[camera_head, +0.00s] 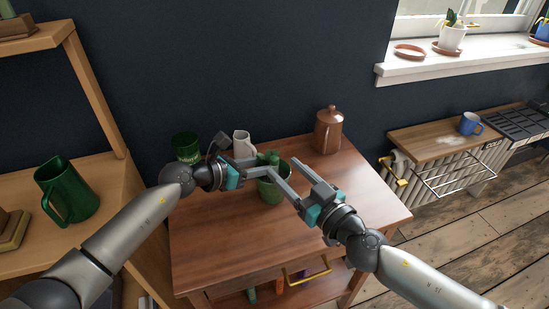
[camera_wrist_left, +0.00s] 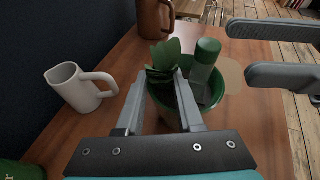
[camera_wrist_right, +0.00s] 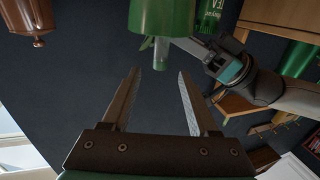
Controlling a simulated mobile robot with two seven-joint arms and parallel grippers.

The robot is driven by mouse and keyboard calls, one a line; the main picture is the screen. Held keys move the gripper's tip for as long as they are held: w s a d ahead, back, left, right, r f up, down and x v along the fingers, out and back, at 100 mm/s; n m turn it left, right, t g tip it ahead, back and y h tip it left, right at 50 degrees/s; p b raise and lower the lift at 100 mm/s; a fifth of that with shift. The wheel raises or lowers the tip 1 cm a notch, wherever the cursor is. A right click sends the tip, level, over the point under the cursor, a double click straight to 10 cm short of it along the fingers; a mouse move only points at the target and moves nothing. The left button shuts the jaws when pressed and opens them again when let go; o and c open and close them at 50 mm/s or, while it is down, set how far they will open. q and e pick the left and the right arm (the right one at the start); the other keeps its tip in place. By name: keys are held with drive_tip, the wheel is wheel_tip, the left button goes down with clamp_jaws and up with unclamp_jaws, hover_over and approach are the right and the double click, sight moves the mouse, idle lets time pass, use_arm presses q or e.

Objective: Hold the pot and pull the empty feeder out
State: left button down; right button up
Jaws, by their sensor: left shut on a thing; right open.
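The green pot (camera_head: 271,191) stands on the wooden table and holds a leafy green plant (camera_wrist_left: 163,58). A feeder (camera_wrist_left: 201,78), a pale see-through tube with a green cap, stands upright in the pot's soil side. My left gripper (camera_wrist_left: 163,88) is shut on the pot at its rim; the exact contact is partly hidden by the fingers. My right gripper (camera_head: 284,168) is open and empty, close to the pot on its right. In the right wrist view the pot (camera_wrist_right: 163,15) appears upside down beyond the open fingers (camera_wrist_right: 158,75).
A copper canister (camera_head: 328,131) is at the table's back right. A shelf with a green jug (camera_head: 68,191) is at left. The table's front is clear.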

sight(277, 161)
drive_tip(key=shift+x, duration=2.6)
drive_tip(key=shift+c, duration=0.2)
clamp_jaws()
